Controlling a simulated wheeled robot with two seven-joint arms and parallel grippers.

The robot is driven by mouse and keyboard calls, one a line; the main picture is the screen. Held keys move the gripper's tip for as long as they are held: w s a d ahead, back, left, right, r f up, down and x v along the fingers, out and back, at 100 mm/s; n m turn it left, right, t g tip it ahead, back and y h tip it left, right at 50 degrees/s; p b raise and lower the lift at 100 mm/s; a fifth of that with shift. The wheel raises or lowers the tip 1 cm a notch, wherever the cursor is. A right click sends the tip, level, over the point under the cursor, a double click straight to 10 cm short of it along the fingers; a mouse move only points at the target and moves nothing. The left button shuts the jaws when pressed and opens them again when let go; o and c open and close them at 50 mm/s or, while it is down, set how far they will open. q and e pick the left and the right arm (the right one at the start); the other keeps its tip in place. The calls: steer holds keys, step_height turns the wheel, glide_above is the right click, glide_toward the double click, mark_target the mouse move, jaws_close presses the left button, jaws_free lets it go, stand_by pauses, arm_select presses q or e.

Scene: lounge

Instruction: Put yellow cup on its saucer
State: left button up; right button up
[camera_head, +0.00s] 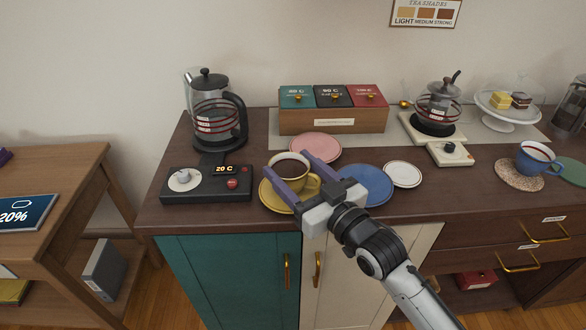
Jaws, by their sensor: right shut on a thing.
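The yellow cup (301,186), with dark liquid in it, is upright at the front of the brown counter, its handle towards the right. The yellow saucer (269,198) shows below and to the left of the cup. The cup overlaps the saucer in the picture; I cannot tell whether it rests on it or is held just above. My right gripper (292,157) reaches in from the lower right, its two purple fingers on either side of the cup, shut on it. The fingers hide part of the cup and saucer. My left gripper is not in view.
A pink plate (316,143) lies behind the cup; a blue plate (371,178) and a white saucer (403,175) lie to the right. A kettle control base (207,191) stands close on the left. A blue cup (532,159) sits on a speckled coaster at far right.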

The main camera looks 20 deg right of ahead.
steer(key=o, duration=1.2)
steer(key=shift+f, duration=0.15)
steer(key=shift+c, duration=0.2)
steer(key=shift+s, duration=0.15)
steer(key=v, duration=1.1)
steer(key=shift+s+r+b, duration=0.25)
steer(key=shift+s+b, duration=0.05)
steer(key=shift+b, duration=0.05)
steer(key=shift+d, duration=0.1)
